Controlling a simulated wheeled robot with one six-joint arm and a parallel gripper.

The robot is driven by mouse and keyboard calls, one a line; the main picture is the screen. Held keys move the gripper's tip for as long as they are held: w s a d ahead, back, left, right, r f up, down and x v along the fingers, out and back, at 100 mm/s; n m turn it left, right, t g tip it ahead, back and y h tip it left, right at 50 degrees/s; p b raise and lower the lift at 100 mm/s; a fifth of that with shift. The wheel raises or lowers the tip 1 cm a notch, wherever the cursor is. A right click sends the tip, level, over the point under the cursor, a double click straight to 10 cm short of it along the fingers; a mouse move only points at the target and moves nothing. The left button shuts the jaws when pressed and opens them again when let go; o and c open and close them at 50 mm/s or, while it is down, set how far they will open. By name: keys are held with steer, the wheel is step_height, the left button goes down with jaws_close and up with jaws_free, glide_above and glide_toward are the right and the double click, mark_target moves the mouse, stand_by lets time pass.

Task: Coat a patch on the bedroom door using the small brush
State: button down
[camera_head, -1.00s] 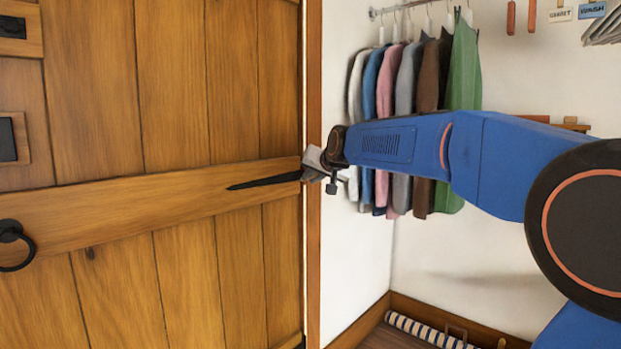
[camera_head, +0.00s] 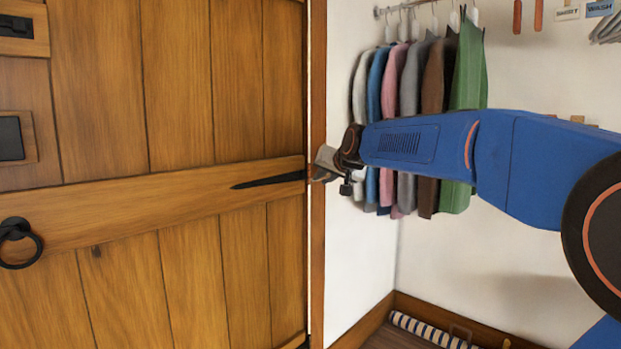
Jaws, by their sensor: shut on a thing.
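The bedroom door (camera_head: 180,110) is plank wood with a horizontal rail and fills the left half of the view. No patch of different colour can be told apart on it. My gripper (camera_head: 323,172) is at the door's right edge, in front of the frame post, seen small and from behind. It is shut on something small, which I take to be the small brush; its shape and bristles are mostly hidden. I cannot tell whether it touches the wood.
A black strap hinge (camera_head: 268,180) and a ring handle (camera_head: 18,241) are on the door. Hanging clothes (camera_head: 408,120) are behind my arm. A striped roll (camera_head: 432,331) lies on the floor by the wall.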

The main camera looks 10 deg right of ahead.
steer(key=shift+w+a, duration=0.1)
steer(key=w+a, duration=0.4)
steer(key=w, duration=0.1)
steer(key=shift+w, duration=0.2)
stand_by(0.4)
steer(key=shift+w+a, duration=0.6)
steer(key=shift+w, duration=0.25)
stand_by(1.1)
steer(key=shift+w+d, duration=0.65)
steer(key=shift+d, duration=0.35)
steer(key=shift+w+d, duration=0.6)
steer(key=shift+d, duration=0.35)
steer(key=shift+w+d, duration=0.65)
steer(key=s+a, duration=0.4)
steer(key=a, duration=0.1)
steer(key=shift+a, duration=0.1)
